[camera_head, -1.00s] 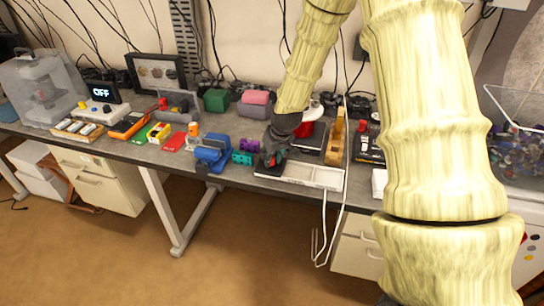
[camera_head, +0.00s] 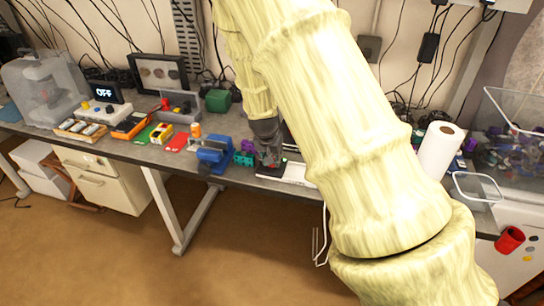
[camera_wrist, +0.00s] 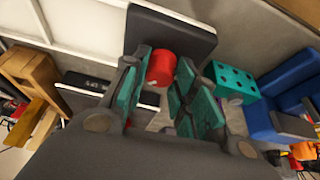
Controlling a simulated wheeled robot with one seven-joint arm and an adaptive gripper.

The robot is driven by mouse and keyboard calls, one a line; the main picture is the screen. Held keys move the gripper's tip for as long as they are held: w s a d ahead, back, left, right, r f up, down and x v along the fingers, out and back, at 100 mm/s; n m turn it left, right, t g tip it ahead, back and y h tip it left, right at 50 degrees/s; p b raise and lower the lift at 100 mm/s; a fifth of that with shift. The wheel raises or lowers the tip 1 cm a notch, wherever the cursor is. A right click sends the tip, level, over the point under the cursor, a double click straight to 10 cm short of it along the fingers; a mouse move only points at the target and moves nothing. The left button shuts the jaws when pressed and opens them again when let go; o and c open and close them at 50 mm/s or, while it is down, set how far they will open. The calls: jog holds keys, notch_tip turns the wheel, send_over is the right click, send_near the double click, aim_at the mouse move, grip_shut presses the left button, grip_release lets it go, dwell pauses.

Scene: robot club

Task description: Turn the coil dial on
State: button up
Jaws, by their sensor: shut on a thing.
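The dial, a red round knob (camera_wrist: 161,68) on a dark block (camera_wrist: 172,32), shows in the wrist view between my teal-padded fingers. My gripper (camera_wrist: 156,92) is shut on this red knob; it also shows in the head view (camera_head: 269,163) at the front edge of the bench, beside the white tray (camera_head: 297,174). The knob itself is mostly hidden by my gripper in the head view. A small display (camera_head: 106,92) at the bench's left reads "OFF"; I cannot tell whether it belongs to this dial.
A teal block with holes (camera_wrist: 232,82) and a blue vise-like tool (camera_head: 214,154) stand close beside my gripper. A wooden piece (camera_wrist: 28,75) lies on the other side. A paper roll (camera_head: 440,150) and a clear container (camera_head: 477,187) stand at the right. My arm hides the bench's middle.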

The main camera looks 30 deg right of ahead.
jog(key=shift+w+r, duration=0.1)
jog(key=shift+w, duration=0.05)
dwell(0.4)
jog(key=o, duration=1)
jog(key=v, duration=1.1)
jog(key=shift+a+r, duration=0.2)
jog(key=shift+r, duration=0.15)
